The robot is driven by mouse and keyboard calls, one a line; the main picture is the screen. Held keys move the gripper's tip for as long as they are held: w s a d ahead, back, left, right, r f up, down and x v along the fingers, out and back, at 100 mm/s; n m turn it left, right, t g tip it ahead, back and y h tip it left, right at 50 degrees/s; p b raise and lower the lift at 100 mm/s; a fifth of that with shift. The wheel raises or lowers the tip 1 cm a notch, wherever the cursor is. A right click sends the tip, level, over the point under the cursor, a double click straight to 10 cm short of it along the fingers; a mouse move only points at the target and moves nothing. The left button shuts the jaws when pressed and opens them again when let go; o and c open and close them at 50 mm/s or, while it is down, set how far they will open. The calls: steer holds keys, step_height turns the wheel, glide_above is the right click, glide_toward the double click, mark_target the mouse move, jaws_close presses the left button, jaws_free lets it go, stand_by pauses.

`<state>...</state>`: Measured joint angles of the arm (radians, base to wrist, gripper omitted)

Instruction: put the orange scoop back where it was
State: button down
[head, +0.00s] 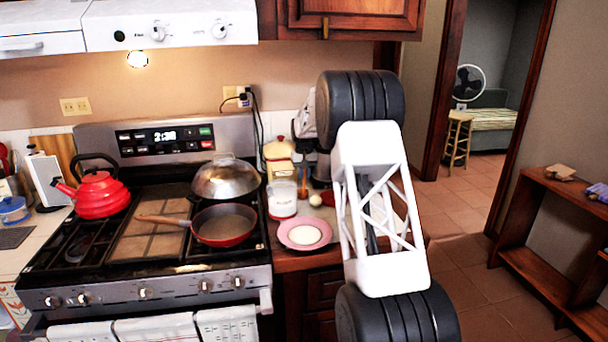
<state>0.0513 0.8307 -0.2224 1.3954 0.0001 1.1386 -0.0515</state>
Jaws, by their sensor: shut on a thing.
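The orange scoop (303,187) shows as a small thin orange piece above the counter right of the stove, just right of a clear jar with white contents (282,200). My gripper (304,168) is small and partly hidden behind my own arm in the head view. It is shut on the orange scoop and points down. The scoop's lower end is too small to make out, and I cannot tell whether it touches the counter.
A pink plate (304,246) with something white on it lies in front of the jar. A white egg-like thing (315,200) and a yellow canister (278,151) stand close by. The stove (150,272) at left holds a red kettle (101,196) and a red pan (224,226).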

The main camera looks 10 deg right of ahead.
steer(key=shift+f, duration=0.15)
steer(key=c, duration=1.1)
jaws_free()
steer(key=shift+o, duration=0.2)
step_height(320, 180, up, 12)
steer(key=shift+r, duration=0.15)
steer(key=shift+r, duration=0.1)
